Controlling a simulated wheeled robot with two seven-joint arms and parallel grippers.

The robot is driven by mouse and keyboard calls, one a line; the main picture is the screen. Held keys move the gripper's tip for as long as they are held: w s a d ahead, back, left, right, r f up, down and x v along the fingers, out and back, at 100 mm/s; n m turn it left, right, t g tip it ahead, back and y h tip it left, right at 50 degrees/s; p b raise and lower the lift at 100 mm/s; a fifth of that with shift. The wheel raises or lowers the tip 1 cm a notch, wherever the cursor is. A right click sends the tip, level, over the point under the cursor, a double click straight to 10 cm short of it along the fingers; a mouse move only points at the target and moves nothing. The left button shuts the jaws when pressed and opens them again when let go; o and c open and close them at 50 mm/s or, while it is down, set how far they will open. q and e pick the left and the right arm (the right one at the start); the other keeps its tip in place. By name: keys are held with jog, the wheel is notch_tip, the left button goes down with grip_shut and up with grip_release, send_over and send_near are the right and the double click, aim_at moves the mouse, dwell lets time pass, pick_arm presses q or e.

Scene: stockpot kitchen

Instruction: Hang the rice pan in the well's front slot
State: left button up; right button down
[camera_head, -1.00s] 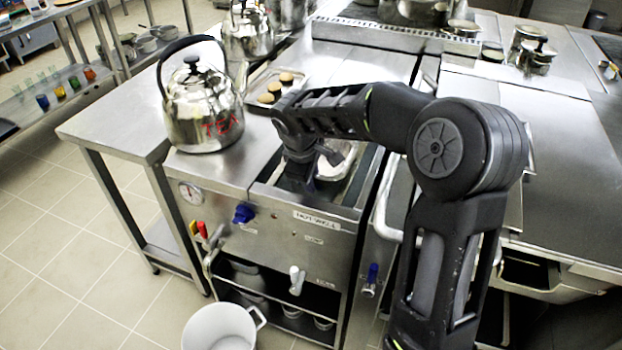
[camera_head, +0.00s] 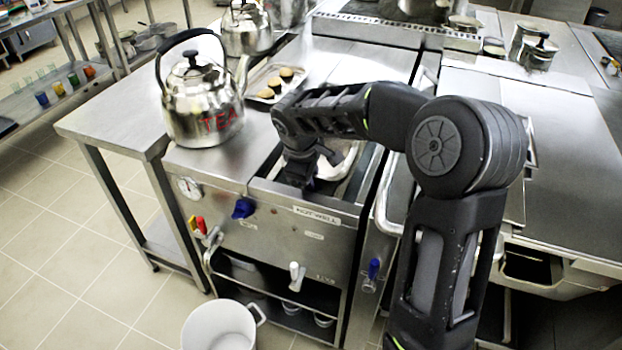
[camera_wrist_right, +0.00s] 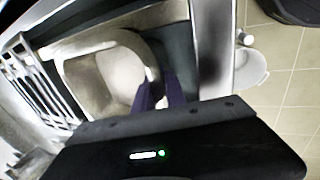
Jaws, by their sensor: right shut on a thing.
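The hot well (camera_head: 275,236) is a steel unit with a labelled front panel and an open top. My right gripper (camera_head: 305,182) reaches down into the front part of that opening. The rice pan (camera_head: 345,160) shows as a pale metal edge beside and behind the gripper, mostly hidden by my arm. In the right wrist view the rice pan (camera_wrist_right: 118,72) is a metal pan with white contents, and the right gripper's fingers (camera_wrist_right: 160,92) are shut on its rim. Whether the pan rests on the well's edges cannot be told. My left gripper is not in view.
A steel kettle marked TEA (camera_head: 203,105) stands close left of the well opening. A tray of round buns (camera_head: 275,82) lies behind it. A white pot (camera_head: 220,326) is on the floor in front. A steel counter (camera_head: 540,150) lies to the right.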

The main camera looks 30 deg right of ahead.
jog(key=shift+f, duration=0.1)
dwell(0.4)
jog(key=c, duration=1.3)
grip_release()
jog(key=v, duration=0.7)
jog(key=shift+r, duration=0.35)
jog(key=shift+s+a, duration=0.1)
